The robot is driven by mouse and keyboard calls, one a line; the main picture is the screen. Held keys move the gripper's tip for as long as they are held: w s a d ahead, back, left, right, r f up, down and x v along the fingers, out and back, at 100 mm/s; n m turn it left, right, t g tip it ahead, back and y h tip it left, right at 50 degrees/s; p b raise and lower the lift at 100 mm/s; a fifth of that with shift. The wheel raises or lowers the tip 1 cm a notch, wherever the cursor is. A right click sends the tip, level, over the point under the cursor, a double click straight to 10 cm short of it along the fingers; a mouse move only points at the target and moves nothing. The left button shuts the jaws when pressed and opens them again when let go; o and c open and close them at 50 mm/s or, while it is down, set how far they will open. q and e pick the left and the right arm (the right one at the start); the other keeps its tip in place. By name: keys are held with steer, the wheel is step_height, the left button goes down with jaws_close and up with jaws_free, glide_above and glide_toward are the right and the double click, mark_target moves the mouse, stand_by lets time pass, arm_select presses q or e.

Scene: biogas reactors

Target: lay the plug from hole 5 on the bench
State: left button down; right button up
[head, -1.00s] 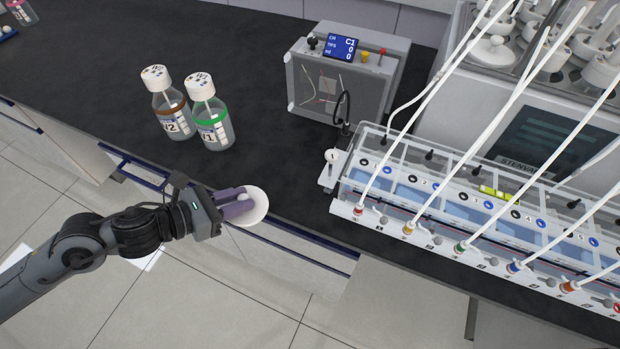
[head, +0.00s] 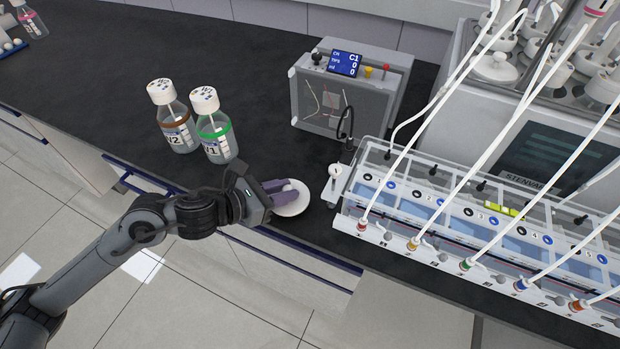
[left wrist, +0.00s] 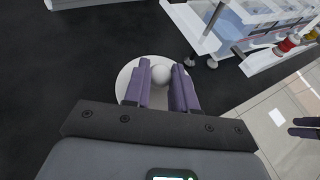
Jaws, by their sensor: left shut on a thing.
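The white plug (head: 296,206), a round disc with a small ball knob, is held by my left gripper (head: 284,188) at the front edge of the dark bench (head: 262,100). In the left wrist view the purple fingers of this gripper are closed on the knob of the plug (left wrist: 134,70), with the disc flat beneath them over the dark bench top. I cannot tell whether the disc touches the bench. Two dark fingers, apparently of my right gripper (left wrist: 304,127), show at the right edge of the left wrist view. I cannot make out hole 5.
Two capped bottles, one brown-ringed (head: 175,122) and one green-ringed (head: 214,128), stand behind my left gripper. A clear-fronted device (head: 335,100) stands at the back. A water-bath rack (head: 440,215) with white tubes is to the right. The bench's left part is mostly clear.

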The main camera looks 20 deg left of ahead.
mark_target(300, 182)
arm_select(q)
steer(key=shift+w+d, duration=0.65)
steer(key=shift+w, duration=0.3)
steer(key=shift+w+d, duration=0.6)
steer(key=shift+w, duration=0.3)
steer(key=x, duration=0.3)
steer(key=shift+w+d+b, duration=0.1)
steer(key=shift+b, duration=0.3)
steer(key=shift+w+f, duration=0.1)
steer(key=shift+f, duration=0.05)
steer(key=shift+s+f, duration=0.1)
steer(key=shift+s, duration=0.15)
steer(key=shift+w+f+b, duration=0.15)
steer(key=shift+f+b, duration=0.05)
steer(key=shift+b, duration=0.15)
steer(key=c, duration=1.2)
jaws_free()
steer(key=shift+r, duration=0.1)
